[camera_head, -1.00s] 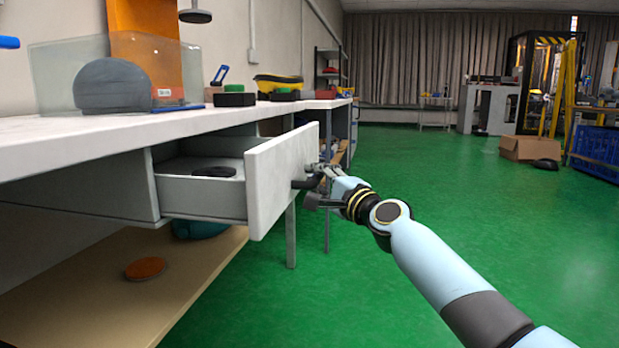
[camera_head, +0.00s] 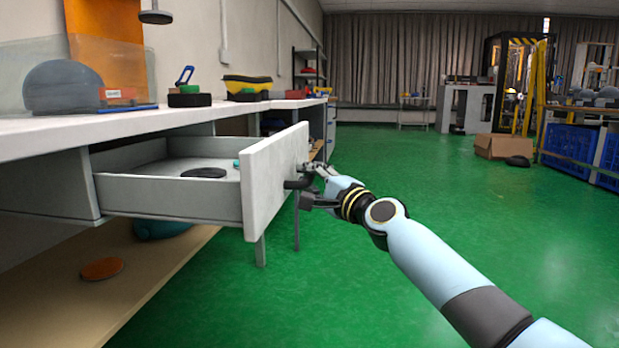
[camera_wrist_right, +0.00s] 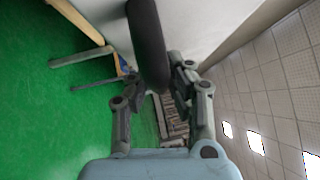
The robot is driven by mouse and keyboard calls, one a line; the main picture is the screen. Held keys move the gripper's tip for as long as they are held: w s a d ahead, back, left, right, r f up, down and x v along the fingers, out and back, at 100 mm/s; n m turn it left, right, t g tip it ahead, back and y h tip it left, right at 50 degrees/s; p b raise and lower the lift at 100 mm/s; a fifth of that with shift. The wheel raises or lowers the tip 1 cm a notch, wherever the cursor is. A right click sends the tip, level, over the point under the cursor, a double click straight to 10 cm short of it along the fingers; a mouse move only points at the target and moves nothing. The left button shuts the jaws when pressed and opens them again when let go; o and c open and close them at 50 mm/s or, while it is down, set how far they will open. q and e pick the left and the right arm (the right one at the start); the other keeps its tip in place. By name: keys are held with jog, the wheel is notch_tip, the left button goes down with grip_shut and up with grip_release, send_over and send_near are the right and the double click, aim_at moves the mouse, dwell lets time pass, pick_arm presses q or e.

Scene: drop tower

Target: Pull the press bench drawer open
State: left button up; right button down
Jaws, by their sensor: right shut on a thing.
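The press bench drawer (camera_head: 262,190) sticks well out from under the white bench top (camera_head: 150,122). Its inside shows, with a dark round disc (camera_head: 204,173) and a small teal thing at its right. My right gripper (camera_head: 310,180) is at the drawer's front and shut on its dark handle (camera_head: 297,184). In the right wrist view the dark handle bar (camera_wrist_right: 148,45) runs between the fingers of the right gripper (camera_wrist_right: 155,85), with the pale drawer front behind it. My left gripper is not in view.
A lower shelf (camera_head: 150,262) under the bench holds an orange disc (camera_head: 102,268) and a teal object (camera_head: 160,228). Bench legs stand below the drawer. Green floor is clear to the right, with a cardboard box (camera_head: 503,146) and blue crates (camera_head: 570,146) farther off.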

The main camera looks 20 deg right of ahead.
jog(key=c, duration=1.2)
grip_release()
jog(key=shift+a+f, duration=0.1)
jog(key=shift+f, duration=0.25)
jog(key=shift+c, duration=0.2)
jog(key=shift+r, duration=0.15)
jog(key=v, duration=1.2)
